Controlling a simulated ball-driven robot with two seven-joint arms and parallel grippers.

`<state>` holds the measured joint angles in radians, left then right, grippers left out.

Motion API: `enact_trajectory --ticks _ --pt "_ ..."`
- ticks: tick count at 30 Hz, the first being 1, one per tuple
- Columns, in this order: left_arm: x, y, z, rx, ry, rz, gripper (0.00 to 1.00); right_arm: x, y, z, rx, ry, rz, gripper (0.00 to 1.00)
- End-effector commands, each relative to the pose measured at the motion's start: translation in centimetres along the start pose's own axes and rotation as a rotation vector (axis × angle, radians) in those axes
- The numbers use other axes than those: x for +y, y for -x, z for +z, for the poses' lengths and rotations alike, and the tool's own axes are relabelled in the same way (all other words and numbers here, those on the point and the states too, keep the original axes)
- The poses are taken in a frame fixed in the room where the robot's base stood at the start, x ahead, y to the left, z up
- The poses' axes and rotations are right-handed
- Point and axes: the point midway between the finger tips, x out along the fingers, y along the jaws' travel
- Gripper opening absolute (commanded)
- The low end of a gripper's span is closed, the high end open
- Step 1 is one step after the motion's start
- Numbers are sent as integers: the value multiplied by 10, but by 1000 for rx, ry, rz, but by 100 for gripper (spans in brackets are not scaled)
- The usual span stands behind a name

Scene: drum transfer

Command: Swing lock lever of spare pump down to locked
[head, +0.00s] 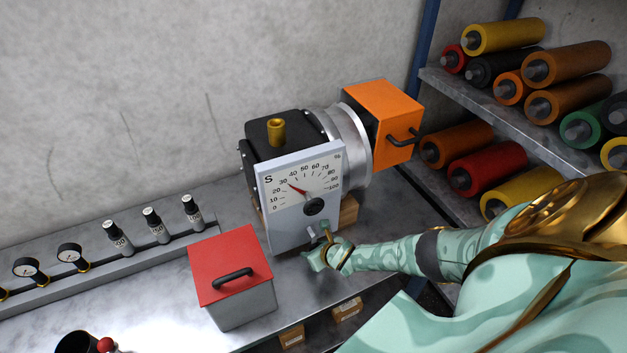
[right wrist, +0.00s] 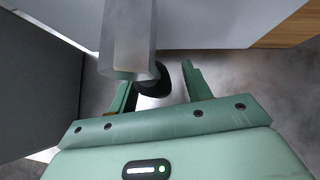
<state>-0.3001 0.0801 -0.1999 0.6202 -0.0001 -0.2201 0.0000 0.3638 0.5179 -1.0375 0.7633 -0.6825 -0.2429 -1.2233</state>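The pump unit stands on the bench, with a black housing (head: 262,140), a silver flange (head: 345,140), and a pale front panel (head: 290,232) carrying a percent dial (head: 306,186). My right gripper (head: 322,243) is at the panel's lower edge in the head view. In the right wrist view its green fingers (right wrist: 158,95) are apart. A grey bar (right wrist: 128,45) with a black rounded end (right wrist: 158,82), apparently the lock lever, reaches between them. A gap shows beside the right finger, and contact on the left is unclear. The lever is mostly hidden in the head view. My left gripper is out of view.
A grey box with a red lid (head: 230,270) stands left of the gripper. An orange block (head: 384,115) with a black handle sits behind the pump. Gauges and small weights line the rail at left. A shelf (head: 520,115) of coloured rollers stands at right.

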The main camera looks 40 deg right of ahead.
Motion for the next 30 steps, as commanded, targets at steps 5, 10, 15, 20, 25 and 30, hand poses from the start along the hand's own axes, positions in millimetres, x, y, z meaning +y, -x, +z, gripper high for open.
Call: enact_trajectory --ticks 5,10,15,20,25,30 --pt "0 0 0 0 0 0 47 1 0 2 -2 -4 2 49" --pt "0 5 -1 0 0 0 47 1 6 3 -2 -6 3 49" --pt "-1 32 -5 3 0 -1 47 0 38 6 -1 -4 3 49" --pt "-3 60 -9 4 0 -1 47 -1 84 6 -1 -3 3 49" --pt "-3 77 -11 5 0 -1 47 0 126 4 -1 -4 4 49" --pt "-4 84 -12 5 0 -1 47 0 152 2 -1 -4 3 49"
